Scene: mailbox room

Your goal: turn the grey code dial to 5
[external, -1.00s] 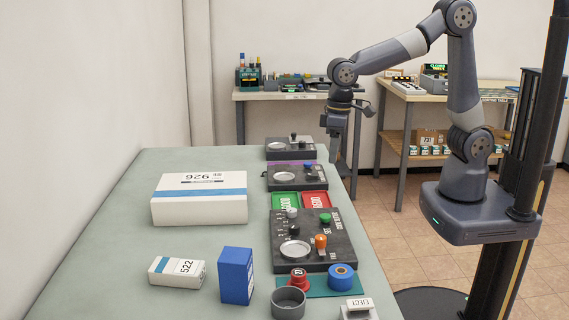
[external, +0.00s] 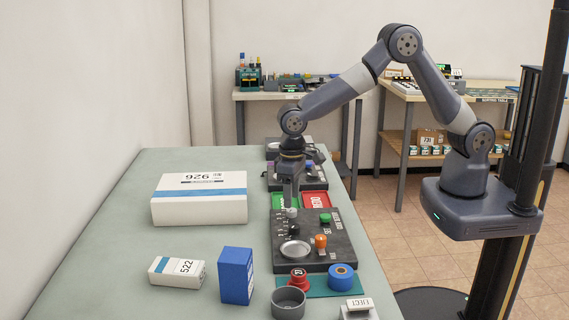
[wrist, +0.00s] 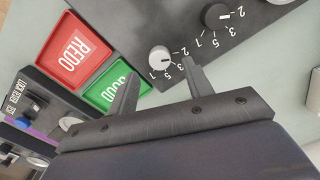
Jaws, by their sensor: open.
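The grey code dial (wrist: 161,59) is a small light-grey round knob with printed numbers around it, on a dark panel. Its pointer setting is too small to read surely. In the external view the grey dial (external: 292,213) is at the panel's far left part. My gripper (wrist: 160,68) is open and empty, with one fingertip on each side of the dial in the wrist view. In the external view my gripper (external: 291,201) points down just over the dial. I cannot tell whether the fingers touch it.
A black dial (wrist: 216,15) with its own numbers is close beside the grey one. The dark panel (external: 336,249) also carries a green knob (external: 325,218), an orange knob (external: 320,241) and a round dish (external: 294,250). Red (wrist: 76,50) and green (wrist: 117,86) trays lie beyond it.

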